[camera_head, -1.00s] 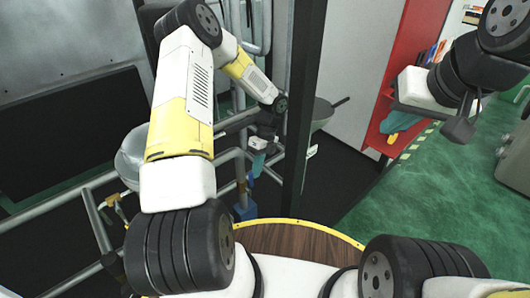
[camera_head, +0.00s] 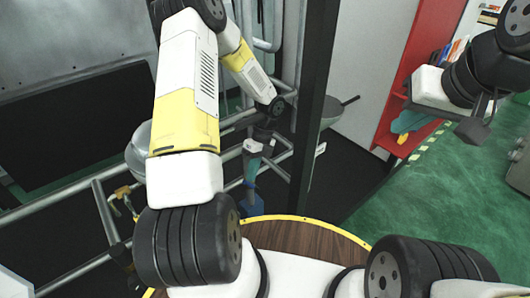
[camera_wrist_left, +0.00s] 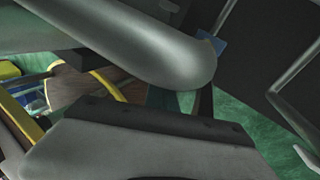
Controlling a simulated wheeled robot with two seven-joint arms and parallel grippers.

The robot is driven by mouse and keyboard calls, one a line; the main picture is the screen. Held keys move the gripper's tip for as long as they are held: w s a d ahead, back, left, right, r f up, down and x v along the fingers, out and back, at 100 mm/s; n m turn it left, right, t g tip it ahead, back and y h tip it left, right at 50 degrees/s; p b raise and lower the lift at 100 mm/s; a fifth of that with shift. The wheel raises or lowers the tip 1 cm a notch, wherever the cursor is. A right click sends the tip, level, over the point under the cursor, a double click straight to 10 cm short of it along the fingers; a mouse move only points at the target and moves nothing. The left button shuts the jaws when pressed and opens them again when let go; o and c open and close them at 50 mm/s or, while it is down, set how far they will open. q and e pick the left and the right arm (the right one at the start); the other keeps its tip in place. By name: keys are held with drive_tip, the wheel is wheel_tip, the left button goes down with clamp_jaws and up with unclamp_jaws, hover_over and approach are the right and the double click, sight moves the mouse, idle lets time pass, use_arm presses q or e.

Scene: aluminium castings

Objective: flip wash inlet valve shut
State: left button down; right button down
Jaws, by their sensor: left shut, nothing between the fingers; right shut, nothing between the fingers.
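I cannot tell for sure which part is the wash inlet valve. A brass-coloured fitting (camera_head: 121,197) sits on the grey pipe frame at the left. A small blue part (camera_head: 250,206) stands low by the pipes, below my left gripper; a blue patch also shows in the left wrist view (camera_wrist_left: 211,44). My left gripper (camera_head: 252,172) is shut and empty, pointing down among the pipes; contact cannot be told. In the left wrist view a thick grey rounded form (camera_wrist_left: 175,50) hides much.
Grey pipes (camera_head: 75,190) cross the left side, with a round metal bowl (camera_head: 136,155) behind my left arm. A dark post (camera_head: 314,100) stands right of my left gripper. A red shelf (camera_head: 388,125) is behind my right gripper. Green floor (camera_head: 440,190) is open at the right.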

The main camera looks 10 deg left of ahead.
use_arm(q)
drive_tip(key=shift+s+a, duration=0.15)
idle(0.5)
drive_tip(key=v, duration=0.7)
drive_tip(key=shift+r, duration=0.3)
